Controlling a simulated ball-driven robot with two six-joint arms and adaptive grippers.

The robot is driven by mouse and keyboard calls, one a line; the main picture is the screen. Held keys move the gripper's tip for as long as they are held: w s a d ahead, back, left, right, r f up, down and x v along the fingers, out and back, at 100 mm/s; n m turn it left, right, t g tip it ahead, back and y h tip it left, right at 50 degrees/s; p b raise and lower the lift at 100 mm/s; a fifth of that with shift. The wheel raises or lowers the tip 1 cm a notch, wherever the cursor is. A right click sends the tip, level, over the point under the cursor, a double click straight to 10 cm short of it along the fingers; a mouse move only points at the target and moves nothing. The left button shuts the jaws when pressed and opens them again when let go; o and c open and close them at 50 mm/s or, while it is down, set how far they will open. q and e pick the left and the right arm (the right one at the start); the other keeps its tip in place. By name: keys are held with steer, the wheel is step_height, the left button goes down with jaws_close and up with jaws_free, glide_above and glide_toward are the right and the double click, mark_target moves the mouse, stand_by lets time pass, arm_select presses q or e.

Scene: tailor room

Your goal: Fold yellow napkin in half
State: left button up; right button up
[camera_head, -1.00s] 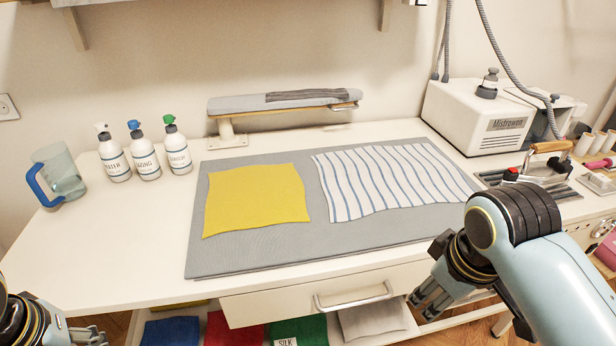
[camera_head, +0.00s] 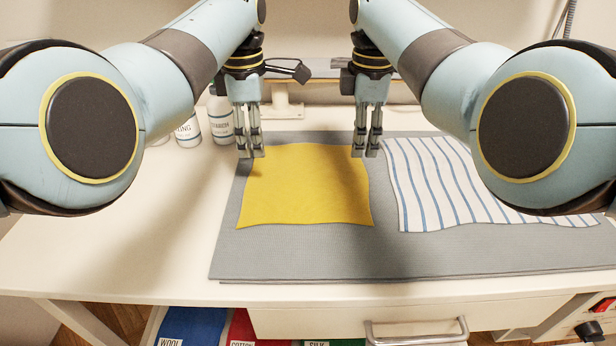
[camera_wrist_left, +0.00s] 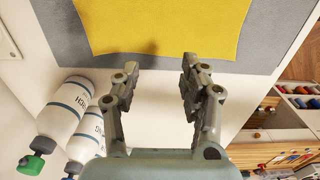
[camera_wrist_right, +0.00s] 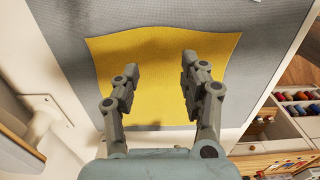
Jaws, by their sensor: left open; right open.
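The yellow napkin (camera_head: 305,190) lies flat and unfolded on the grey mat (camera_head: 300,258) in the head view. My left gripper (camera_head: 251,155) points down at its far left corner, fingers open and empty. My right gripper (camera_head: 365,155) points down at its far right corner, also open and empty. In the left wrist view the napkin (camera_wrist_left: 165,25) lies beyond the open fingertips (camera_wrist_left: 158,68). In the right wrist view the napkin (camera_wrist_right: 160,45) spreads under the open fingertips (camera_wrist_right: 158,68). Whether any fingertip touches the cloth I cannot tell.
A striped cloth (camera_head: 445,185) lies right of the napkin on the mat. Spray bottles (camera_head: 220,120) stand at the back left, partly hidden by my left arm. An ironing board stand (camera_head: 287,108) is behind the mat. The mat in front of the napkin is clear.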

mark_target(259, 180)
arm_select(q)
steer(key=shift+s+f, duration=0.15)
steer(key=shift+s, duration=0.1)
arm_select(e)
steer(key=shift+s+f, duration=0.2)
steer(key=shift+s, duration=0.05)
arm_select(q)
steer(key=f, duration=0.5)
steer(key=shift+w+f, duration=0.15)
steer(key=shift+w, duration=0.05)
arm_select(e)
steer(key=f, duration=0.5)
steer(key=shift+w+f, duration=0.15)
steer(key=shift+w, duration=0.05)
arm_select(q)
steer(key=shift+f, duration=0.4)
arm_select(e)
steer(key=shift+f, duration=0.4)
arm_select(q)
steer(key=shift+s+f, duration=0.2)
steer(key=shift+f, duration=0.1)
arm_select(e)
steer(key=shift+s+f, duration=0.2)
steer(key=shift+f, duration=0.1)
arm_select(q)
steer(key=shift+w+f, duration=0.1)
steer(key=shift+f, duration=0.1)
arm_select(e)
steer(key=shift+w+f, duration=0.1)
steer(key=shift+f, duration=0.1)
